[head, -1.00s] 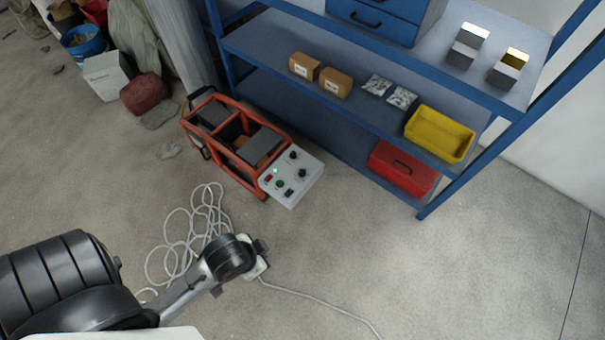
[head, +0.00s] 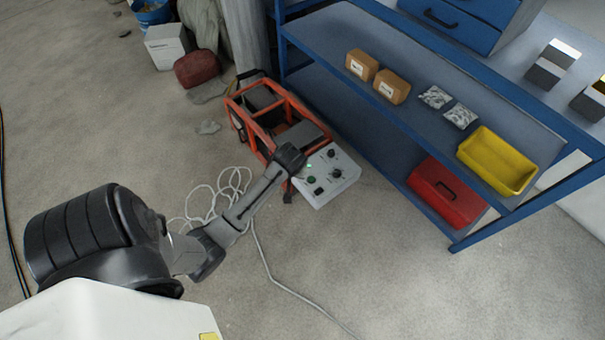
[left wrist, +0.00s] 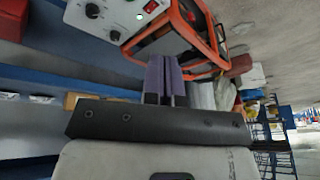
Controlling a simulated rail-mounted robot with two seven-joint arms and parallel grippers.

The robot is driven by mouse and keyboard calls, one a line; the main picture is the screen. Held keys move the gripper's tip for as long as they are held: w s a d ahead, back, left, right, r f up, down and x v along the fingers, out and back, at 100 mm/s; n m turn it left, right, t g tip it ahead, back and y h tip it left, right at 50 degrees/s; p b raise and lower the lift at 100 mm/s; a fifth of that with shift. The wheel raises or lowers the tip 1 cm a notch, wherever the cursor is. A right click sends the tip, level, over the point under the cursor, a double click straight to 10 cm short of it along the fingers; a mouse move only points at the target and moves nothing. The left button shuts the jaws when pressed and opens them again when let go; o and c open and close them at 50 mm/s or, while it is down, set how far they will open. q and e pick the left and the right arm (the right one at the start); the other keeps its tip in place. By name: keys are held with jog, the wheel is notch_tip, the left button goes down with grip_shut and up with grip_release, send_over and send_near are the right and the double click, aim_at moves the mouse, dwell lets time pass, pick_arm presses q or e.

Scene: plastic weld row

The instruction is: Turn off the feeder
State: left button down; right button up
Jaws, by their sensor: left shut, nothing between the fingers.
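The feeder (head: 262,108) is an orange-red framed machine on the floor, with a light grey control panel (head: 341,188) at its near right end. A small green light (head: 309,165) glows on the panel, beside black knobs (head: 335,173). The green light also shows in the left wrist view (left wrist: 140,16), next to a red switch (left wrist: 150,6). My left gripper (left wrist: 163,60) is shut and empty, with the feeder frame and panel beyond it. In the head view the arm's dark end covers the panel's left edge. Contact cannot be told. My right gripper is not in view.
A blue shelf unit (head: 385,132) stands right of the feeder, with cardboard boxes (head: 392,86), a yellow bin (head: 497,160) and a red toolbox (head: 446,192). A white cable (head: 277,281) lies on the floor. The floor at front right is clear.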

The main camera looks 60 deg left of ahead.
pick_arm(q)
jog(key=w+a+f+n+h+b, duration=0.3)
jog(key=w+a+f+n+b, duration=0.4)
jog(key=w+a+f+n, duration=0.2)
jog(key=a+f+n, duration=0.1)
jog(key=a, duration=0.1)
jog(key=shift+a+n+g, duration=0.3)
jog(key=shift+n+g, duration=0.1)
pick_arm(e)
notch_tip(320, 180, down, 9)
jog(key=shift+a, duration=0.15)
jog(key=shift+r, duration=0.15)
pick_arm(q)
jog(key=f+b, duration=0.3)
jog(key=f, duration=0.1)
jog(key=w+f+b, duration=0.1)
jog(key=f+b, duration=0.3)
jog(key=f, duration=0.1)
jog(key=f+b, duration=0.3)
jog(key=f, duration=0.2)
jog(key=shift+w, duration=0.35)
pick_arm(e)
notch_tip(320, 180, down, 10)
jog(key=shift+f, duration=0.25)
pick_arm(q)
jog(key=shift+a, duration=0.1)
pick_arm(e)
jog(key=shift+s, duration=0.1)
